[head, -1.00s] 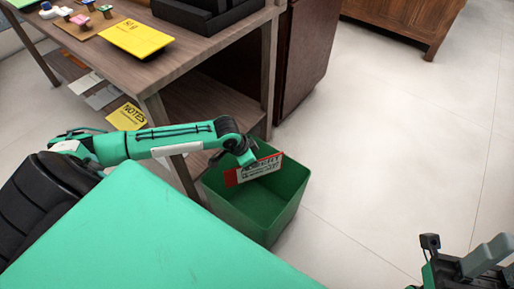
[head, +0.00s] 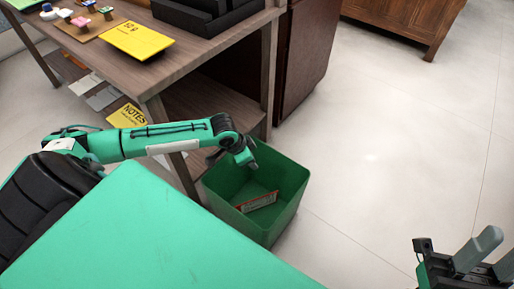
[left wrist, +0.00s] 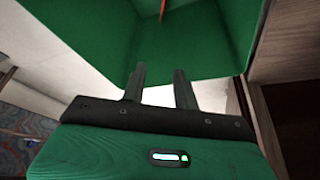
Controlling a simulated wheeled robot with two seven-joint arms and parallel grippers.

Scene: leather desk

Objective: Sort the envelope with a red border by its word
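The envelope with the red border (head: 259,202) lies inside the green bin (head: 285,200), tilted, low in it; its word is too small to read now. In the left wrist view a thin red strip (left wrist: 162,10) shows at the top, inside the green bin (left wrist: 205,30). My left gripper (head: 252,164) is above the bin's back left rim, apart from the envelope. In the left wrist view its two fingers (left wrist: 159,82) stand apart with nothing between them. My right gripper (head: 490,255) is at the bottom right, over the floor; its fingers are only partly shown.
A wooden desk (head: 185,62) at the upper left bears a yellow notebook (head: 137,40) and black trays (head: 207,14). A yellow notes pad (head: 127,115) lies below on a lower shelf. A dark cabinet (head: 305,50) stands behind the bin. The floor (head: 400,130) at the right is clear.

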